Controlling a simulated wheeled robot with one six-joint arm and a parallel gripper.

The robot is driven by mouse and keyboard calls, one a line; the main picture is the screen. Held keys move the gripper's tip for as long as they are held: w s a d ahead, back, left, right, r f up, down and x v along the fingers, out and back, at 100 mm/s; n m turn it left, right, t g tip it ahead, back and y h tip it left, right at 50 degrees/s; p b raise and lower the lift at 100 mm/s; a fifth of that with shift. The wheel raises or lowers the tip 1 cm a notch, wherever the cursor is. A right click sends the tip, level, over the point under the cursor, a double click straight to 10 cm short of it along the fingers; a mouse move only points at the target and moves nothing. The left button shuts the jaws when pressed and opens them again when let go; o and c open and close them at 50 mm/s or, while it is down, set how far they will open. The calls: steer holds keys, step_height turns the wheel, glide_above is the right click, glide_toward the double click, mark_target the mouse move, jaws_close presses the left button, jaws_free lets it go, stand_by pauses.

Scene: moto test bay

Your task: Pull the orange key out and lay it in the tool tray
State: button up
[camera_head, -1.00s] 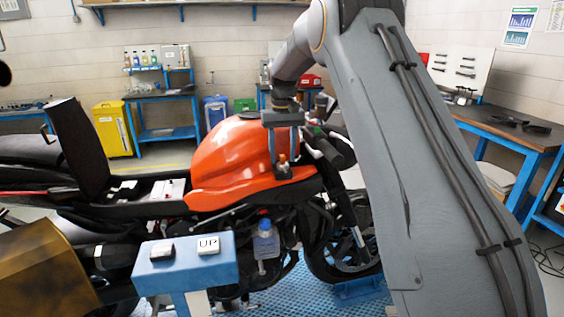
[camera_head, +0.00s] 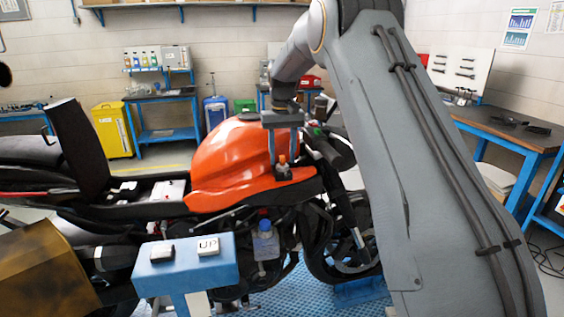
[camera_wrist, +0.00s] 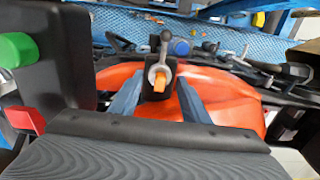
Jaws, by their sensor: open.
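The orange key (camera_wrist: 159,84) stands in a round metal lock on a dark block, near the front of the motorcycle's orange tank (camera_head: 230,153). In the head view the key (camera_head: 282,159) is a small orange spot beside the tank. My gripper (camera_head: 285,150) points down over it. In the wrist view the two blue fingers of my gripper (camera_wrist: 159,82) are apart, one on each side of the key, with visible gaps. Whether the fingertips are level with the key is hard to tell. I cannot make out the tool tray for certain in either view.
The handlebar with its dark grip (camera_head: 335,150) is close to the right of my gripper. A blue stand (camera_head: 185,270) with two push buttons, one marked UP, is in front of the motorcycle. A workbench (camera_head: 500,130) with dark items stands at the right.

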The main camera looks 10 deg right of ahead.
mark_target(282, 157)
stand_by(0.3)
jaws_close()
steer(key=shift+r, duration=0.15)
steer(key=shift+r+p, duration=0.65)
steer(key=shift+r, duration=2.2)
